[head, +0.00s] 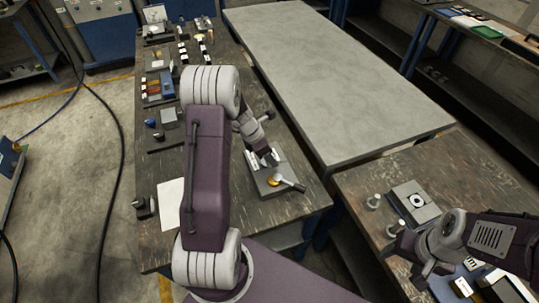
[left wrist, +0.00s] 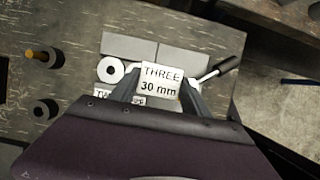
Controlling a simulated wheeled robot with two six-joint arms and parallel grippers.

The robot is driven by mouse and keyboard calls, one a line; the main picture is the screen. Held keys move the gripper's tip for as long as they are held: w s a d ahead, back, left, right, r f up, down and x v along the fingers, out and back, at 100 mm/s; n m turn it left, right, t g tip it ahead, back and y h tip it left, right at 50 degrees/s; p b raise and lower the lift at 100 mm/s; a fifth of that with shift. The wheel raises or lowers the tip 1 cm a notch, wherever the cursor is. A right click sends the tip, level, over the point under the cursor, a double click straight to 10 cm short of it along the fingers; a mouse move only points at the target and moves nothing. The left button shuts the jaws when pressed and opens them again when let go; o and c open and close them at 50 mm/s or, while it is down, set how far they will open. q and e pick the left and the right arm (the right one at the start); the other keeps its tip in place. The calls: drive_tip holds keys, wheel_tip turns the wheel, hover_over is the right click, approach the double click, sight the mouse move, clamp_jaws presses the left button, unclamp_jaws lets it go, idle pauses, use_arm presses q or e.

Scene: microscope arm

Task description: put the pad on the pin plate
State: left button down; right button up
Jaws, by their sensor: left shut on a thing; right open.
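My left gripper (head: 268,158) is low over a grey fixture (head: 262,186) on the left bench. In the left wrist view it is shut on a small piece (left wrist: 160,80) with a white face marked "THREE 30 mm". Behind and below the piece, the fixture (left wrist: 130,46) shows grey blocks, a white ring (left wrist: 110,69) and a black-handled lever (left wrist: 222,66). A second label, starting "TW", is partly hidden by the fingers. I cannot tell for sure which part is the pad or the pin plate. My right gripper (head: 430,262) is open and empty.
On the right bench, a grey plate (head: 428,212) bears a white ring with a dark hole (head: 416,200); two short posts (head: 373,201) stand left of it. Several small parts line the left bench, with a white sheet (head: 171,205) near its front. The long middle table (head: 330,70) is clear.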

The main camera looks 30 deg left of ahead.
use_arm(q)
drive_tip(key=shift+f, duration=0.15)
drive_tip(key=shift+f+b, duration=0.25)
drive_tip(key=shift+b, duration=0.05)
drive_tip(key=shift+s+d+f, duration=0.1)
drive_tip(key=shift+s+d, duration=0.05)
drive_tip(key=shift+s, duration=0.1)
drive_tip(key=c, duration=0.5)
unclamp_jaws()
drive_tip(key=shift+s+f, duration=0.1)
